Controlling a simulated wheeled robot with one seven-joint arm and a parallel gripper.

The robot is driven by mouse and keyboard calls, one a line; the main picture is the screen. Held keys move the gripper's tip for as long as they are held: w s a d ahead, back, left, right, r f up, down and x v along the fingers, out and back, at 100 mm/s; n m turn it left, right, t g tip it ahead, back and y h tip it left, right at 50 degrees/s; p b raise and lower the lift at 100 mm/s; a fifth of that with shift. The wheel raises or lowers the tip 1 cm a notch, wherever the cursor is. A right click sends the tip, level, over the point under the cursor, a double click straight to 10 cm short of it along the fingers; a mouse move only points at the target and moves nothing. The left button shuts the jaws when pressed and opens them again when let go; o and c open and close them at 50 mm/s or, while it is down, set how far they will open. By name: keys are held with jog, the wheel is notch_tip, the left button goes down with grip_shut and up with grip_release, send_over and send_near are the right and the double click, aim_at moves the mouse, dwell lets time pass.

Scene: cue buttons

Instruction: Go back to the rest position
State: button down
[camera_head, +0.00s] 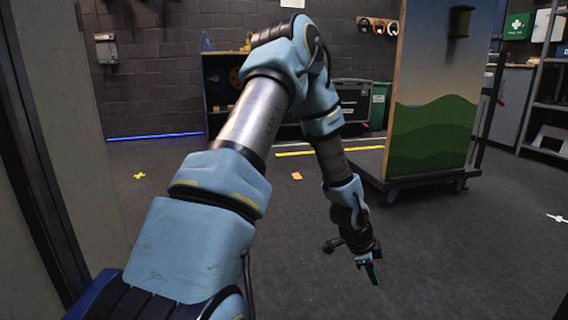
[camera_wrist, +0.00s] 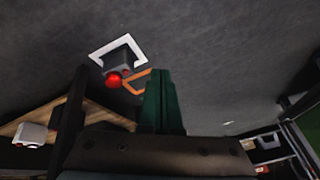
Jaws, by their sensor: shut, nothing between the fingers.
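My gripper (camera_head: 373,273) hangs low over the floor at the end of my arm in the head view, pointing down. Its green fingers (camera_wrist: 160,102) are together in the wrist view, with nothing between them. A dark grey box with a red button (camera_wrist: 113,80) shows beyond the fingers in the wrist view, by a white square outline on the floor. The gripper is apart from it. A smaller pale box (camera_wrist: 34,133) with a reddish spot shows at the left. I cannot make out either box in the head view.
A painted panel (camera_head: 435,130) stands on a wheeled base to the right of my arm. A green bin (camera_head: 379,106) and a shelf stand at the back wall. Yellow, orange and white marks lie on the floor. The floor around the gripper looks clear.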

jog(key=w+a+r+n+y+p, duration=0.1)
jog(key=w+a+r+n+y, duration=0.1)
jog(key=a+r+n, duration=0.5)
jog(key=s+a+r+n+y+p, duration=0.1)
jog(key=s+a+r+n+p, duration=0.2)
jog(key=a+r, duration=0.4)
jog(key=s+a+r+n+y, duration=0.1)
jog(key=s+a+r+n, duration=0.2)
jog(key=a+r+n, duration=0.45)
jog(key=s+a+r+n+p, duration=0.2)
jog(key=s+a+r+n, duration=0.15)
jog(key=a, duration=0.55)
notch_tip(320, 180, up, 38)
jog(key=m+p, duration=0.1)
jog(key=p, duration=3.6)
jog(key=shift+w+f+t, duration=0.2)
jog(key=shift+f+t, duration=0.05)
jog(key=shift+t, duration=0.05)
